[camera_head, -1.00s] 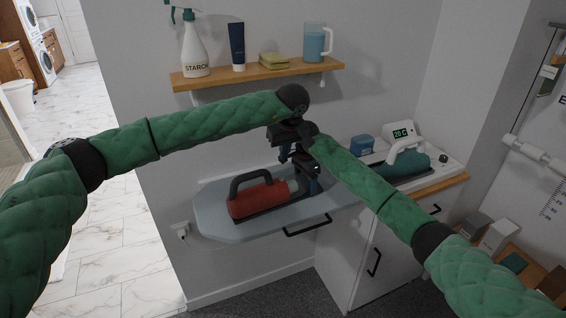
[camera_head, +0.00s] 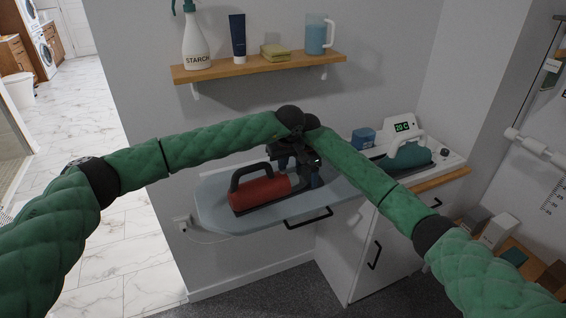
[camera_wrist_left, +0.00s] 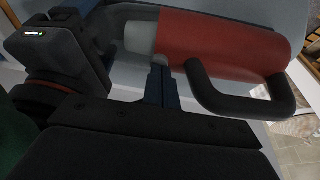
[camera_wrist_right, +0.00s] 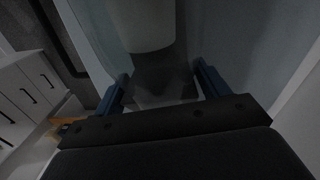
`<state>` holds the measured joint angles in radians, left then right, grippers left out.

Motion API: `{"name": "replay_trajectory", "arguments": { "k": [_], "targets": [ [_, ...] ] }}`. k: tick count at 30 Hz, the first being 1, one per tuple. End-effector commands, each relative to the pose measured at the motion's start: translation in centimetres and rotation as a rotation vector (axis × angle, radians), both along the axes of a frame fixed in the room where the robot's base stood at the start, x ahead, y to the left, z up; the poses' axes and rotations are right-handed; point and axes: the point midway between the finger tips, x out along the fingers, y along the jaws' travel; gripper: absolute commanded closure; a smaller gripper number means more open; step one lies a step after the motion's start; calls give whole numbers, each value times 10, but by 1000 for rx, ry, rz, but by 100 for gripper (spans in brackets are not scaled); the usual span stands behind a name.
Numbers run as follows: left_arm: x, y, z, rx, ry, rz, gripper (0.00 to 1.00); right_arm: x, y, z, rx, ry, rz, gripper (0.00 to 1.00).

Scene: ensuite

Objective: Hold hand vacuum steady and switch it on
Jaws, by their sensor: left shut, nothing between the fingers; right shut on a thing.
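The red hand vacuum (camera_head: 266,192), with a black handle and a grey front part, lies on the light blue-grey ironing board (camera_head: 215,211). Its red body (camera_wrist_left: 230,38) and grey section show in the left wrist view. My left gripper (camera_head: 284,170) is shut and empty; its fingertips (camera_wrist_left: 160,62) are close at the vacuum's grey section beside the handle, and I cannot tell whether they touch. My right gripper (camera_wrist_right: 160,82) is shut on the vacuum's grey front end (camera_wrist_right: 150,70). In the head view the right gripper is largely hidden behind the arms.
A wooden shelf (camera_head: 260,68) above holds a starch bottle (camera_head: 195,42), a dark tube, cloths and a jug. At right, a counter carries a green-and-white iron (camera_head: 408,154) and a blue box. A cabinet (camera_head: 345,250) stands below. Open floor lies at left.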

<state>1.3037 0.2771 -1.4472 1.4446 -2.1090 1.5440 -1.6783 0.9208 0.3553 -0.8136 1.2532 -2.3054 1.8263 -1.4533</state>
Motion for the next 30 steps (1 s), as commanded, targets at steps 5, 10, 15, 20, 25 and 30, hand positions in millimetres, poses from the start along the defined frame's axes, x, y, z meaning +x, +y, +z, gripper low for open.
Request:
{"name": "replay_trajectory", "arguments": {
  "k": [5, 10, 15, 20, 25, 30],
  "targets": [
    [0, 0, -3, 1, 0, 0, 100, -1, 0, -2, -1, 2, 1, 79],
    [0, 0, -19, 1, 0, -1, 100, -1, 0, -1, 0, 2, 1, 78],
    [-1, 0, -22, 2, 3, 1, 100, -1, 1, -1, 0, 2, 3, 79],
    [-2, 1, -23, 4, 5, 0, 100, -1, 1, 0, 1, 1, 4, 79],
    [-5, 0, -9, 4, 4, 0, 100, 0, 1, 0, 1, 1, 3, 79],
    [-12, -3, 22, 1, -1, -1, 100, 0, 1, 0, 1, 0, 1, 79]
  ]
}}
